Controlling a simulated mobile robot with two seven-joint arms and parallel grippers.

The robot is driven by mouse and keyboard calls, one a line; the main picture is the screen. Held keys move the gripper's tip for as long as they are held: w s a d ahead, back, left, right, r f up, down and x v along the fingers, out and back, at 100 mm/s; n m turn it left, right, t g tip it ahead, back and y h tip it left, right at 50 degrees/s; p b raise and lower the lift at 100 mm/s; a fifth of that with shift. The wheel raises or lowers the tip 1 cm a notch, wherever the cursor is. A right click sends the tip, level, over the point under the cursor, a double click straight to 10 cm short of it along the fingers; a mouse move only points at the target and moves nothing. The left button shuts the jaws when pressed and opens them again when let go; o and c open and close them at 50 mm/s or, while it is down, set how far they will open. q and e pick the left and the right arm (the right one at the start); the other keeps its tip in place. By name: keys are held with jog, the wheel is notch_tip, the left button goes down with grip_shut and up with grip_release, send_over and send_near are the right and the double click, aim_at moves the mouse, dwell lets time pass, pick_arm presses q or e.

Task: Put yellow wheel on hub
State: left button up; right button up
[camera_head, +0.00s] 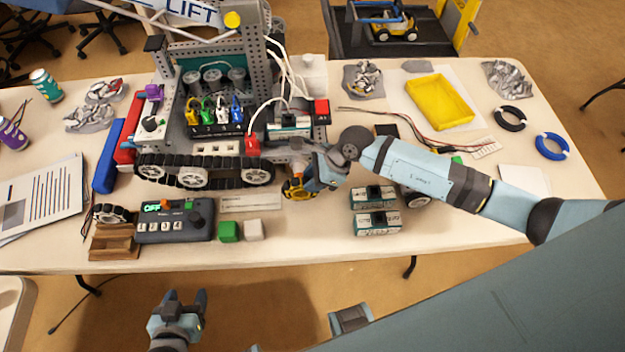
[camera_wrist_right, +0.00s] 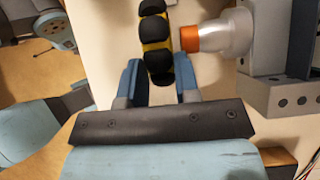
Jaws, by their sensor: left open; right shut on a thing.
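The yellow wheel (camera_head: 293,188), with black tread blocks, is held by my right gripper (camera_head: 312,184) in front of the tracked robot's right end. In the right wrist view the yellow wheel (camera_wrist_right: 155,35) stands edge-on between the two blue fingers of the right gripper (camera_wrist_right: 160,82). A pale hub (camera_wrist_right: 235,36) with an orange tip sticks out from a grey bracket just right of the wheel. The tip is very close to the wheel's side; I cannot tell whether they touch. My left gripper (camera_head: 183,304) is open and empty, below the table's front edge.
The tracked robot (camera_head: 205,172) fills the left-centre of the table. A control box (camera_head: 174,222), green block (camera_head: 229,232) and white block (camera_head: 253,230) lie in front. Two battery-like packs (camera_head: 376,222) lie under my right arm. A yellow tray (camera_head: 440,102) is at the back right.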

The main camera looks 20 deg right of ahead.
aim_at(303, 166)
jog(key=shift+w+b, duration=0.2)
jog(key=shift+b, duration=0.1)
dwell(0.7)
jog(key=shift+w+d+b, duration=0.25)
jog(key=shift+w+b, duration=0.2)
jog(key=shift+w, duration=0.25)
jog(key=shift+w+d+b, duration=0.2)
jog(key=shift+w+b, duration=0.2)
jog(key=shift+w, duration=0.3)
dwell(1.3)
jog(key=shift+w+d+b, duration=0.2)
jog(key=shift+w+b, duration=0.3)
jog(key=shift+w, duration=0.15)
jog(key=shift+w+d+b, duration=0.15)
jog(key=shift+w+b, duration=0.35)
jog(key=shift+w, duration=0.15)
dwell(0.9)
jog(key=o, duration=1)
jog(key=shift+r, duration=0.1)
jog(key=shift+c, duration=0.2)
jog(key=shift+s+r, duration=0.1)
jog(key=shift+d, duration=0.1)
